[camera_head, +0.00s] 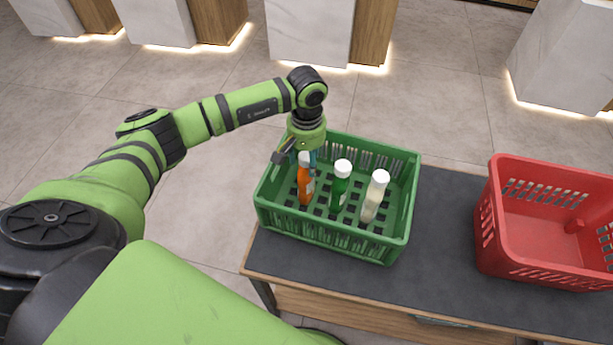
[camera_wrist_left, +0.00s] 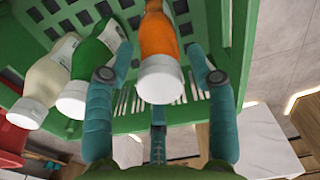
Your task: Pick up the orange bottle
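The orange bottle (camera_head: 305,187) with a white cap stands upright in the left part of the green crate (camera_head: 330,237). My left gripper (camera_head: 299,156) is over it, pointing down into the crate. In the left wrist view, the teal fingers of my left gripper (camera_wrist_left: 159,62) are spread on either side of the orange bottle (camera_wrist_left: 158,32). Gaps show between the fingers and the bottle, so the gripper is open and holds nothing. The fingers partly hide the bottle's top in the head view. My right gripper is not in view.
A green bottle (camera_head: 340,186) and a cream-white bottle (camera_head: 374,198) stand to the right in the same crate. A red basket (camera_head: 492,228) stands farther right on the dark counter (camera_head: 440,240). Bare counter lies between them.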

